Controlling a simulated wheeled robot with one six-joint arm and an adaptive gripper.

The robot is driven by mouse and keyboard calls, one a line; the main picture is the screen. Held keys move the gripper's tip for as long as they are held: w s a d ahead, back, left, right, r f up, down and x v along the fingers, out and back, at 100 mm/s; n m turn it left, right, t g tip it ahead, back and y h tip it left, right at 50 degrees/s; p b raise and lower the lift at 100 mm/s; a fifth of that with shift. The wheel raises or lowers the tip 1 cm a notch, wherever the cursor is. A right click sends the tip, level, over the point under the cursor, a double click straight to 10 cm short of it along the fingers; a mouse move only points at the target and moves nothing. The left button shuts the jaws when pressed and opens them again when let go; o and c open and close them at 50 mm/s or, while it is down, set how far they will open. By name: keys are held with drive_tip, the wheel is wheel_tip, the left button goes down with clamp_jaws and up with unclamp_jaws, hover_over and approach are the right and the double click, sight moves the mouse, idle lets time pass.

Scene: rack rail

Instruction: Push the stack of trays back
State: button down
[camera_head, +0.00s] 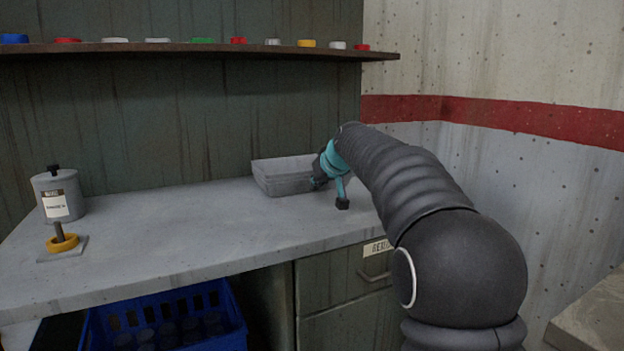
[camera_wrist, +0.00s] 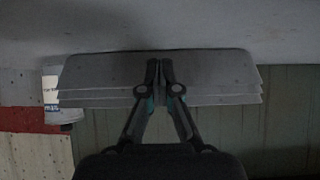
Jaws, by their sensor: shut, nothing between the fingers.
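The stack of grey trays (camera_head: 283,178) sits on the grey worktop near its back, in front of the dark panelled wall. In the wrist view the stack (camera_wrist: 100,75) shows as thin layered edges across the middle. My gripper (camera_head: 331,192) is at the right end of the stack in the head view and low over the worktop. In the wrist view my gripper (camera_wrist: 160,68) has its two fingers together, empty, in front of the middle of the stack. I cannot tell whether the fingertips touch it. My wrist hides part of the stack's right end in the head view.
A labelled grey canister (camera_head: 58,196) and a yellow ring on a peg (camera_head: 62,242) stand at the worktop's left. A shelf (camera_head: 200,47) with several coloured caps runs above. A blue crate (camera_head: 165,320) is below the worktop. The worktop's middle is clear.

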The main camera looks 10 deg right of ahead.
drive_tip(key=shift+w+a, duration=0.2)
drive_tip(key=shift+w, duration=0.45)
drive_tip(key=shift+w+a, duration=0.2)
drive_tip(key=shift+w, duration=0.4)
drive_tip(key=shift+s+d+r+b, duration=0.35)
drive_tip(key=shift+s+r+b, duration=0.15)
drive_tip(key=shift+s, duration=0.6)
drive_tip(key=shift+s+d+r+b, duration=0.35)
drive_tip(key=shift+s+r, duration=0.15)
drive_tip(key=shift+s, duration=0.65)
drive_tip(key=shift+s+d+r+b, duration=0.3)
drive_tip(key=shift+s+r+b, duration=0.2)
drive_tip(key=shift+s, duration=0.6)
